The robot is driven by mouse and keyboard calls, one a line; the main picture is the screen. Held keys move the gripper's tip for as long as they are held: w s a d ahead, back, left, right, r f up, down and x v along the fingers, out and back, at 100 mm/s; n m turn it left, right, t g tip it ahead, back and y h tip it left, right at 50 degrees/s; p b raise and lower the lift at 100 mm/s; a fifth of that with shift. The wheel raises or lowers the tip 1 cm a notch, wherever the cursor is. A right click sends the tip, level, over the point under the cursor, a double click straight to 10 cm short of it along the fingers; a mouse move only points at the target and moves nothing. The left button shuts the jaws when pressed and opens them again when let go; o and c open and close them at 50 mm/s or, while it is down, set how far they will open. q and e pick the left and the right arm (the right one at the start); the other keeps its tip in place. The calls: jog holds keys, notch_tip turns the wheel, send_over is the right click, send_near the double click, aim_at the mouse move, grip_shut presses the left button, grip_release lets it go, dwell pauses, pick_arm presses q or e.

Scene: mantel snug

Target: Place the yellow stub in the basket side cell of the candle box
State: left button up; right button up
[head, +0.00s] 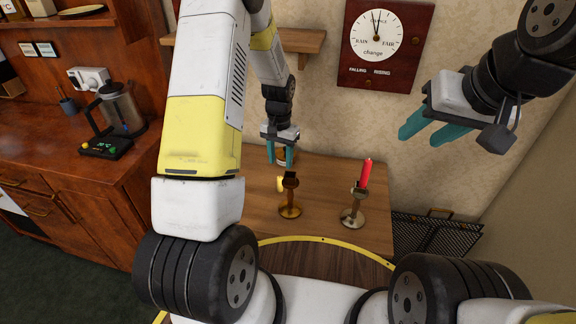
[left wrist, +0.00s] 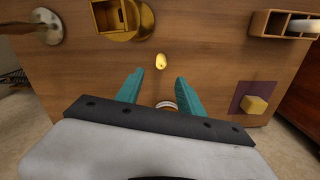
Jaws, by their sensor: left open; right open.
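The yellow stub (left wrist: 161,61) lies on the wooden table just beyond my left fingertips in the left wrist view. It shows partly in the head view (head: 281,184), beside the brass candlestick. My left gripper (left wrist: 160,76) is open and empty above the table, fingers pointing down in the head view (head: 281,165). The candle box (left wrist: 268,23), a wooden box with cells, is at the upper right of the left wrist view, with a white piece in one cell. I cannot make it out in the head view. My right gripper (head: 424,132) is open and empty, high at the right.
A brass candlestick (head: 290,207) and a silver one (head: 352,216) with a red candle (head: 366,173) stand on the table. A black wire basket (head: 435,236) is right of it. A round tin (left wrist: 166,106) shows between my left fingers.

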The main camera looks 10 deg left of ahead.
aim_at(280, 177)
pick_arm(q)
jog(key=f, duration=0.7)
jog(key=shift+s+a, duration=0.15)
jog(key=shift+s, duration=0.05)
grip_shut()
